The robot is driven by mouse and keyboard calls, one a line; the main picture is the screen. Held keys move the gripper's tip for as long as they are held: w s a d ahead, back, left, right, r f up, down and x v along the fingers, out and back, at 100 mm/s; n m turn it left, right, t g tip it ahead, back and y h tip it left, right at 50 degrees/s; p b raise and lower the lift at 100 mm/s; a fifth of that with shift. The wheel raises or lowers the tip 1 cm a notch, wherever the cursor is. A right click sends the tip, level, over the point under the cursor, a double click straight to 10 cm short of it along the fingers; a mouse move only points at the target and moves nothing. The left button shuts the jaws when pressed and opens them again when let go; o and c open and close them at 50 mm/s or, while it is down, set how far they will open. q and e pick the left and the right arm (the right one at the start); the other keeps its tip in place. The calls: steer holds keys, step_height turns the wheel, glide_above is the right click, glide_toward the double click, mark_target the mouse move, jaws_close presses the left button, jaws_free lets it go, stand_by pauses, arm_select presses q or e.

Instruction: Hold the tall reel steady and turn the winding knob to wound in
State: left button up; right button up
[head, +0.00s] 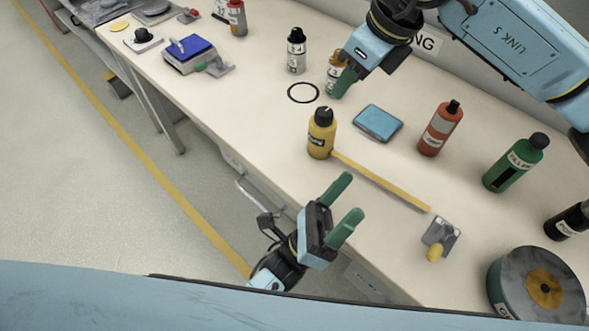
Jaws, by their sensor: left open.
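I cannot tell for sure which thing is the tall reel. A round grey drum (510,290) with a yellow-brown centre stands at the lower right, cut by the picture edge. A small metal plate (444,236) with a yellow knob (435,253) lies at the end of a yellow strip (385,182). My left gripper (348,198) is open and empty at the bench's front edge, apart from the strip and plate. My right gripper (344,82) is at an orange-and-silver bottle (333,73), partly hidden by it; whether the fingers grip it is unclear.
A yellow bottle (320,136) touches the strip's left end. A black ring (303,92), dark bottle (296,52) and blue box (378,123) are near my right gripper. Red (440,130) and green (513,165) bottles stand to the right. A blue-topped device (190,48) is upper left.

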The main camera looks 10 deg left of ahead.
mark_target(325, 126)
arm_select(q)
steer(key=f+m+g+y, duration=0.1)
steer(key=w+d+m+g+y, duration=0.1)
steer(key=w+f+m+g, duration=0.1)
steer(key=shift+d+f+g+y, duration=0.3)
steer(key=shift+f+g+y, duration=0.05)
steer(key=shift+g+y, duration=0.05)
steer(key=w+y, duration=0.1)
steer(key=a+f+y, duration=0.1)
steer(key=y, duration=0.1)
steer(key=shift+w+a+f+m, duration=0.1)
steer(key=shift+w+f+m, duration=0.15)
steer(key=shift+w+m, duration=0.15)
steer(key=a+y, duration=0.1)
steer(key=w+a+y, duration=0.1)
steer(key=a+f+y, duration=0.1)
steer(key=shift+w+a+t+y, duration=0.1)
steer(key=shift+w+t+y, duration=0.2)
steer(key=shift+w+y, duration=0.1)
steer(key=a+y, duration=0.1)
steer(key=a, duration=0.1)
steer(key=w+a+y, duration=0.1)
steer(key=a+y, duration=0.1)
steer(key=w+a+t+y, duration=0.1)
steer(key=a, duration=0.1)
steer(key=shift+r+n+y, duration=0.4)
steer(key=x, duration=1.3)
steer(key=shift+w+r, duration=0.15)
